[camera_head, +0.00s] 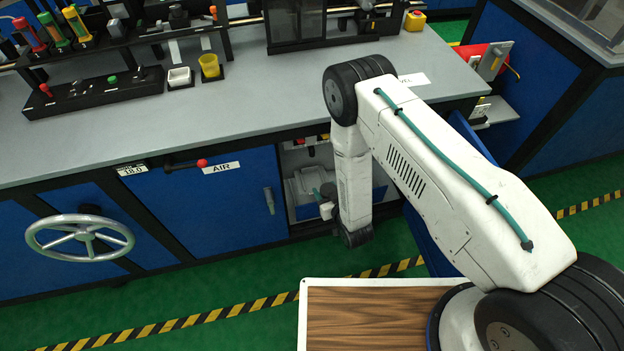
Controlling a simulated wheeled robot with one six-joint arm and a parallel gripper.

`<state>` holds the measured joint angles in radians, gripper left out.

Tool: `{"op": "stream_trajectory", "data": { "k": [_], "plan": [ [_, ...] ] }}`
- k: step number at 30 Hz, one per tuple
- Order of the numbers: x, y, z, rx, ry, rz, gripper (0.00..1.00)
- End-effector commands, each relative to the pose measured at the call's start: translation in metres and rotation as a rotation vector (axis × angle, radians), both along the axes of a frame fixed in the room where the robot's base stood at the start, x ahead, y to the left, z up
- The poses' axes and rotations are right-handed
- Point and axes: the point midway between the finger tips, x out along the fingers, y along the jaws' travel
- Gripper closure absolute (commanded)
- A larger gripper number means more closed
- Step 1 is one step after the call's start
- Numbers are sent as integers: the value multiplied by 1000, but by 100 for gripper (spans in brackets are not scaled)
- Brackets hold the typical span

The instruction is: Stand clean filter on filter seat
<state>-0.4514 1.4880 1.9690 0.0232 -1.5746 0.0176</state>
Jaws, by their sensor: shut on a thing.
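My white arm reaches down in front of the open compartment (294,157) under the bench. My gripper (323,203) is small and partly hidden at the compartment opening, beside the lower arm link. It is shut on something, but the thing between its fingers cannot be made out. A pale grey rounded housing (303,187) sits inside the compartment, just left of the gripper; I cannot tell whether it holds the filter seat. I cannot pick out a clean filter for certain.
A blue door labelled AIR (221,168) is left of the compartment. An opened blue panel (415,235) stands right of my forearm. A handwheel (80,238) juts from the front. The grey bench top (270,95) holds a white cup (179,77) and yellow cup (210,66).

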Motion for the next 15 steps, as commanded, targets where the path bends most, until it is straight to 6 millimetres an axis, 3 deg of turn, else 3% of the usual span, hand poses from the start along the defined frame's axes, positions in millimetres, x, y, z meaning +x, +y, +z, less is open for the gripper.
{"op": "stream_trajectory", "data": {
  "k": [1, 5, 8, 15],
  "plan": [
    [7, -6, -12, -1, -4, 12, 74],
    [19, -8, -27, -4, -15, 44, 74],
    [35, -1, -29, -4, -20, 52, 74],
    [92, 28, -34, -4, -21, 53, 74]
  ]
}}
